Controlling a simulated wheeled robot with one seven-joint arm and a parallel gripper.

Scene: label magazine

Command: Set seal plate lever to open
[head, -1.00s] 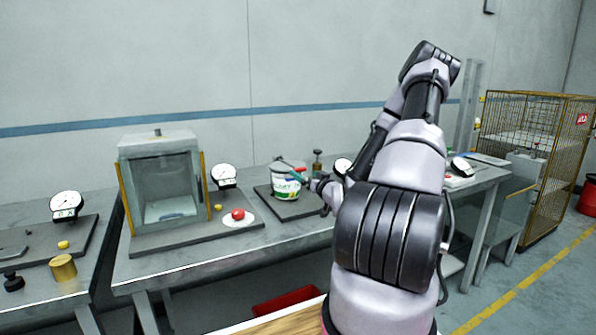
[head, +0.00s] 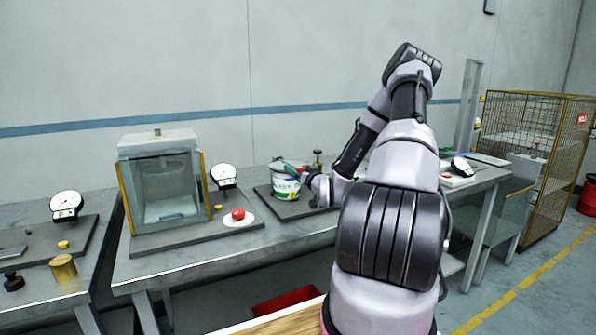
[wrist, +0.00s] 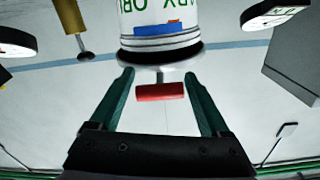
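The seal plate lever shows as a red bar on a short grey stem in the wrist view (wrist: 160,91), between my two green fingers and apart from both. My gripper (wrist: 159,72) is open around it. In the head view my gripper (head: 291,170) is at the top of the white labelled canister (head: 284,188), and only a bit of red shows beside it. The canister (wrist: 160,18) is just beyond the fingertips in the wrist view, where the picture looks upside down. The lever's marked settings are not visible.
A glass-fronted case (head: 165,180) and a round dial (head: 224,175) stand left of the canister. A wire cage (head: 530,160) is at the right.

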